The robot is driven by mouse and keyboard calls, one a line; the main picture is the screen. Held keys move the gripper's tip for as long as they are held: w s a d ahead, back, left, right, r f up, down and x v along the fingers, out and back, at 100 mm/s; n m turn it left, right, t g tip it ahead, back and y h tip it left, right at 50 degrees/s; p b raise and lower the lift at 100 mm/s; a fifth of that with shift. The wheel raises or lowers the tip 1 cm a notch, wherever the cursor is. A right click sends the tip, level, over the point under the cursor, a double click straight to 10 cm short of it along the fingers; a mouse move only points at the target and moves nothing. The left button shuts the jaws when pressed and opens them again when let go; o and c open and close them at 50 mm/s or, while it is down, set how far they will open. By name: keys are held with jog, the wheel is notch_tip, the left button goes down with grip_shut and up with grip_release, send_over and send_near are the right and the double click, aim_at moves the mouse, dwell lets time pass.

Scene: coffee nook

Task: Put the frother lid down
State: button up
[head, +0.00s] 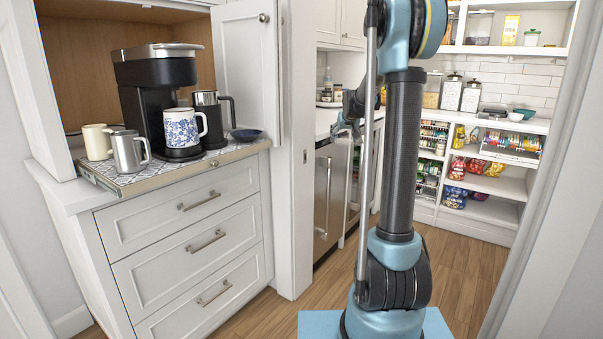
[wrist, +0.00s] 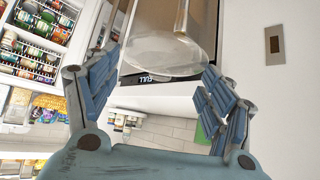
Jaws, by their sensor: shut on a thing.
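My gripper (wrist: 158,68) shows in the wrist view with its blue-grey fingers closed on either side of a clear, rounded piece, which I take to be the frother lid (wrist: 165,50). The fingers hide parts of its rim. In the head view, my gripper (head: 343,127) is partly hidden behind my arm, and the lid cannot be made out there. A dark steel jug with a black handle (head: 207,108), possibly the frother, stands beside the coffee machine (head: 140,85) on the patterned tray (head: 120,180).
The open cabinet door (head: 250,65) stands at the nook's right. Pantry shelves (head: 490,185) lie beyond the doorway.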

jog(key=s+f, duration=0.3)
jog(key=f, duration=0.6)
jog(key=s+f, duration=0.4)
jog(key=f, duration=0.5)
jog(key=s+f, duration=0.3)
jog(key=f, duration=0.7)
jog(key=shift+s+d, duration=0.15)
jog(key=shift+s, duration=0.1)
